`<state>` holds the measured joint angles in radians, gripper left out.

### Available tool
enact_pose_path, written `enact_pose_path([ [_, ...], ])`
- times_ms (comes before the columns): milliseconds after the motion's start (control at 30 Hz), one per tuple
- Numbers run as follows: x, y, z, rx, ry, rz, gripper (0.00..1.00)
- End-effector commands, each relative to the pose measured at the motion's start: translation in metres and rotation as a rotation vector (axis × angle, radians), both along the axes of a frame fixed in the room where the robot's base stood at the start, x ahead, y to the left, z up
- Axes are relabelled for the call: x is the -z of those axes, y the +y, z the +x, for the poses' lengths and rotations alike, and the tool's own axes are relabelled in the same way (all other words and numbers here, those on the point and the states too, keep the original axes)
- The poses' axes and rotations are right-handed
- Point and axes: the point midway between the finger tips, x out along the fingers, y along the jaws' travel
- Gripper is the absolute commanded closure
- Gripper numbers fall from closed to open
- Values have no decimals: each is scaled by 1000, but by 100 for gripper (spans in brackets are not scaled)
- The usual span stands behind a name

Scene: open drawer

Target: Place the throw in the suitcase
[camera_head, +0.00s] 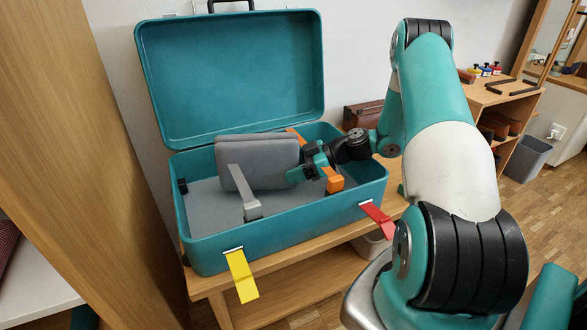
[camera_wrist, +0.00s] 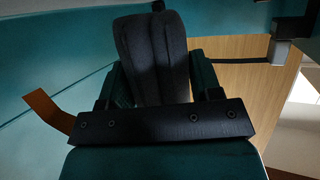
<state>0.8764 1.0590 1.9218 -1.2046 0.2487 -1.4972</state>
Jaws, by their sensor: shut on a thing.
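The open teal suitcase (camera_head: 290,218) stands on a wooden bench with its lid (camera_head: 235,80) raised. The throw (camera_head: 262,160) is a grey folded bundle. It is upright inside the suitcase's outline, towards the back, above the grey floor. My gripper (camera_head: 300,170) is shut on the throw at its right end. The wrist view shows the dark folded throw (camera_wrist: 155,60) between the two fingers (camera_wrist: 155,88). Whether the throw's lower edge touches the suitcase floor I cannot tell. A grey strap (camera_head: 243,190) stands in front of the throw.
An orange strap (camera_head: 333,180) stands by my gripper. Yellow (camera_head: 242,275) and red (camera_head: 378,218) tags hang at the suitcase's front. The left part of the suitcase floor is bare. A wooden panel (camera_head: 100,150) rises close on the left.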

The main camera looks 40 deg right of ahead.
Motion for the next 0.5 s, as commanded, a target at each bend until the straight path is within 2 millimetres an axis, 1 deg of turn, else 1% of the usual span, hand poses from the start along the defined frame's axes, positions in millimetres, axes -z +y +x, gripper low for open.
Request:
enact_pose_path([
  [333, 10, 0, 0, -1, -4, 2, 95],
  [467, 9, 0, 0, -1, -4, 2, 95],
  [500, 11, 0, 0, 0, 0, 0, 35],
])
